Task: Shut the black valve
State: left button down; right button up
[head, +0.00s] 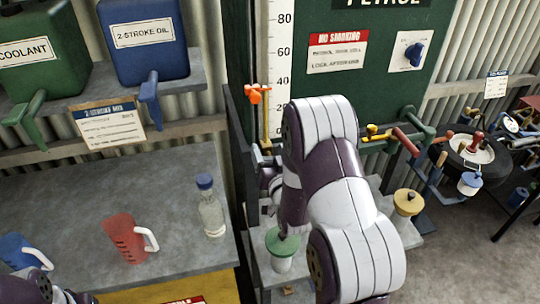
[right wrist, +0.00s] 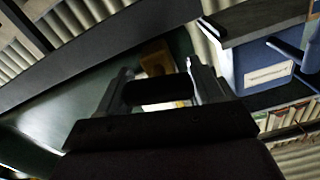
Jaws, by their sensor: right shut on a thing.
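My right gripper (right wrist: 158,74) shows in the right wrist view with its two fingers on either side of a dark bar, which looks like the handle of the black valve (right wrist: 155,92). The fingers are shut on it. A yellowish-brown block (right wrist: 155,58) shows just beyond the fingertips. In the head view my right arm bends down in front of the green petrol tank and hides the black valve. The gripper (head: 268,176) is mostly hidden there, low beside the tank's left edge. Only a part of my left arm shows at the lower left; its gripper is out of view.
A bottle (head: 211,210) and red jug (head: 122,238) stand on the left bench.

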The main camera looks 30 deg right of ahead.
jog(key=shift+f+n+b, duration=0.35)
jog(key=shift+n+b, duration=0.2)
jog(key=shift+n, duration=0.25)
jog(key=shift+a+r+n, duration=0.1)
jog(key=shift+r+n, duration=0.05)
jog(key=shift+n, duration=0.25)
jog(key=shift+r, duration=0.15)
pick_arm(q)
notch_tip(320, 180, down, 3)
jog(key=shift+r, duration=0.2)
pick_arm(e)
jog(key=o, duration=1)
jog(key=shift+c, duration=0.2)
pick_arm(q)
jog(key=shift+s, duration=0.1)
pick_arm(e)
jog(key=shift+s+r, duration=0.1)
